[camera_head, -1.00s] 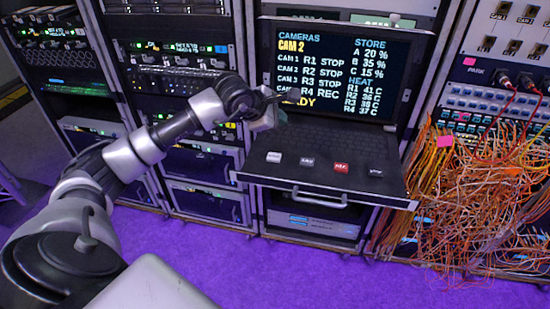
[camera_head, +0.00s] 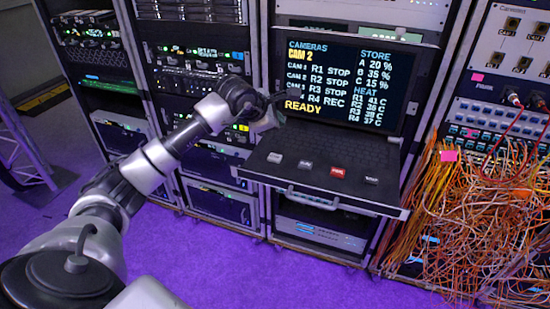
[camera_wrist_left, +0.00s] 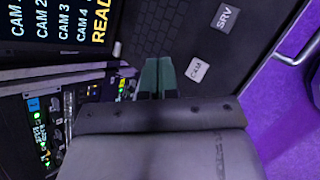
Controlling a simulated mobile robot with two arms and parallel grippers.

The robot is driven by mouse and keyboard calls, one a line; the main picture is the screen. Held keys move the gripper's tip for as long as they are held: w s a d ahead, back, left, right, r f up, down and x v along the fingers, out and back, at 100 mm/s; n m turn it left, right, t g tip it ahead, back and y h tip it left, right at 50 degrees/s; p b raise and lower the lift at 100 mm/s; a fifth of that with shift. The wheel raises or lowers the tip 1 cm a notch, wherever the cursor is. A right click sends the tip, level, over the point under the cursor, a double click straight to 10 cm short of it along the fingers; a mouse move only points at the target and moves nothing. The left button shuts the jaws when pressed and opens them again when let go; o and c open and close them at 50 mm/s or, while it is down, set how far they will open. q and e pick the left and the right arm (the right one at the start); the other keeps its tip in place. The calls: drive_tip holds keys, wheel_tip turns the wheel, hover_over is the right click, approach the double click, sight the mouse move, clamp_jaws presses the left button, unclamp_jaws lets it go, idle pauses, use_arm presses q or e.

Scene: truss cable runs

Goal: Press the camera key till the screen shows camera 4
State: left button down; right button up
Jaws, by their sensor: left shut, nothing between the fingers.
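The screen (camera_head: 345,85) reads CAMERAS, CAM 2 and READY, with rows for several cameras; row 4 says REC. The white camera key (camera_head: 275,157) is the leftmost of the keys on the black pull-out keyboard tray (camera_head: 300,187). In the left wrist view the key labelled CAM (camera_wrist_left: 197,70) lies just right of my fingertips, and the key labelled SRV (camera_wrist_left: 226,18) is beyond it. My left gripper (camera_head: 277,97) is shut and empty. It is above the tray near the screen's lower left, apart from the camera key. It also shows in the left wrist view (camera_wrist_left: 156,64). My right gripper is out of view.
A red key (camera_head: 337,171) and another pale key (camera_head: 371,180) sit further right on the tray. A tray handle (camera_head: 315,199) runs along the front. Tangled orange cables (camera_head: 480,220) hang at the right. Racks stand left; the purple floor in front is open.

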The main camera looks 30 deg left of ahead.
use_arm(q)
drive_tip(key=b, duration=0.4)
hover_over(275, 158)
wheel_tip(275, 158, down, 7)
drive_tip(key=shift+d+f, duration=0.1)
drive_tip(key=shift+f, duration=0.05)
drive_tip(key=shift+f+b, duration=0.4)
drive_tip(key=shift+f, duration=0.05)
idle(0.5)
idle(0.8)
drive_tip(key=shift+f+b, duration=0.4)
drive_tip(key=shift+b, duration=0.05)
